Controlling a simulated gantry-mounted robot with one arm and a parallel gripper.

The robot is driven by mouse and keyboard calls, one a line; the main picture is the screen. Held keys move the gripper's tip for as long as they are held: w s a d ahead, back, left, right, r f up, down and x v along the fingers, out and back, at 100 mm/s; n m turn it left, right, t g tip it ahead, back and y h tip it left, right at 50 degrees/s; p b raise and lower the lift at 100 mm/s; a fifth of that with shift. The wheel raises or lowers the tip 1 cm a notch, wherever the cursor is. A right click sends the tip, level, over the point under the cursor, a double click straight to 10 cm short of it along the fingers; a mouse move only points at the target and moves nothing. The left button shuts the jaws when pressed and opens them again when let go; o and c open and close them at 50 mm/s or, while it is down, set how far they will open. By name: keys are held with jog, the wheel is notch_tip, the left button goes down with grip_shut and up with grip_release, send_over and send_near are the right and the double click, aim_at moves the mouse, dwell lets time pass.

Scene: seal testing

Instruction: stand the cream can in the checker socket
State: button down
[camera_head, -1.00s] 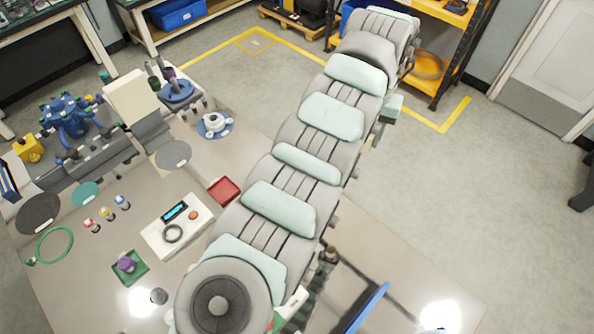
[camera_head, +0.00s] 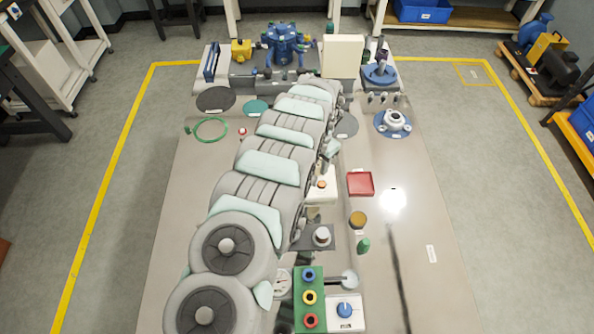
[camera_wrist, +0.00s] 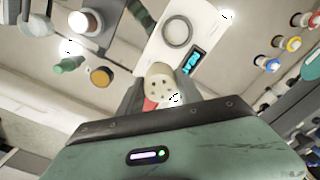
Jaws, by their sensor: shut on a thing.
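In the wrist view my gripper (camera_wrist: 158,88) is shut on the cream can (camera_wrist: 160,76), whose round end with small dark holes faces the camera. The white checker (camera_wrist: 184,48) lies just beyond the can, with a lit cyan display and a grey ring-shaped socket (camera_wrist: 178,32). The socket looks empty. The can is beside the ring in the picture, not in it; its height above the checker is unclear. In the head view my arm covers much of the checker (camera_head: 322,193), and the can cannot be made out.
A red tray (camera_head: 360,183) lies right of the checker. A brown-topped jar (camera_head: 358,219), a green bottle (camera_head: 364,245) and a dark plate with a knob (camera_head: 321,237) stand nearer. Small coloured-cap vials (camera_wrist: 293,43) stand right in the wrist view. The bench's right side is mostly clear.

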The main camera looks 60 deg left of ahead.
jog(key=shift+s+a+f+b, duration=0.35)
jog(key=shift+s+a+f, duration=0.15)
jog(key=shift+s+f, duration=0.7)
jog(key=shift+s+a+f+b, duration=0.45)
jog(key=shift+s+f, duration=0.5)
jog(key=shift+f, duration=0.4)
jog(key=shift+s+a+f+b, duration=0.3)
jog(key=shift+s+a+f, duration=0.25)
jog(key=shift+s+f, duration=0.65)
jog(key=shift+w+f+b, duration=0.15)
jog(key=shift+f+b, duration=0.45)
jog(key=shift+f, duration=0.65)
jog(key=c, duration=0.7)
grip_release()
jog(key=shift+r, duration=0.1)
notch_tip(320, 180, up, 7)
jog(key=p, duration=0.5)
jog(key=shift+f, duration=0.2)
